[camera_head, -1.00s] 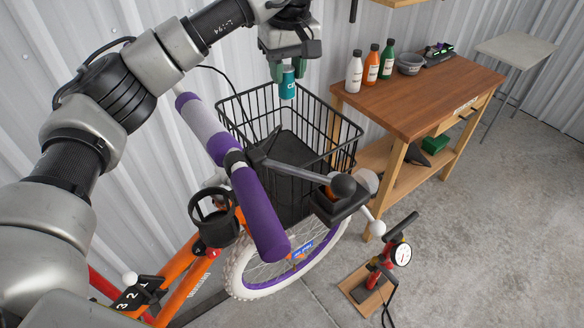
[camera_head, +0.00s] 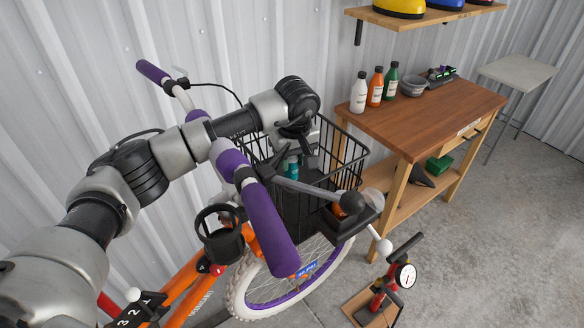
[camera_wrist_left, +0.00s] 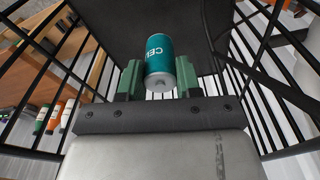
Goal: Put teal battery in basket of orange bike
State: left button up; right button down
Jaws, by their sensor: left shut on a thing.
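The teal battery (camera_wrist_left: 160,58) is a small cylinder with light lettering, held between the green fingers of my left gripper (camera_wrist_left: 158,78) in the left wrist view. In the head view the battery (camera_head: 293,171) shows as a small teal patch inside the black wire basket (camera_head: 345,150). The basket is on the front of the orange bike (camera_head: 178,283), which has purple grips. The left gripper (camera_head: 290,168) is down inside the basket, partly hidden by the arm and handlebar. The basket's dark floor (camera_wrist_left: 150,20) shows beyond the battery; I cannot tell whether they touch. The right gripper is not in view.
A wooden workbench (camera_head: 425,125) with several bottles and a grey bowl (camera_head: 412,86) stands right of the basket. A red floor pump (camera_head: 385,290) stands on the concrete in front. The handlebar's purple grip (camera_head: 268,225) crosses close to my arm. A shelf (camera_head: 425,17) hangs above.

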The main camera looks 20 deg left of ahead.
aim_at(292, 172)
pick_arm(q)
notch_tip(292, 172, down, 3)
jog(key=shift+p, duration=0.75)
jog(key=shift+f, duration=0.35)
jog(key=shift+f, duration=0.1)
jog(key=o, duration=0.5)
jog(key=shift+f, duration=0.1)
jog(key=o, duration=0.5)
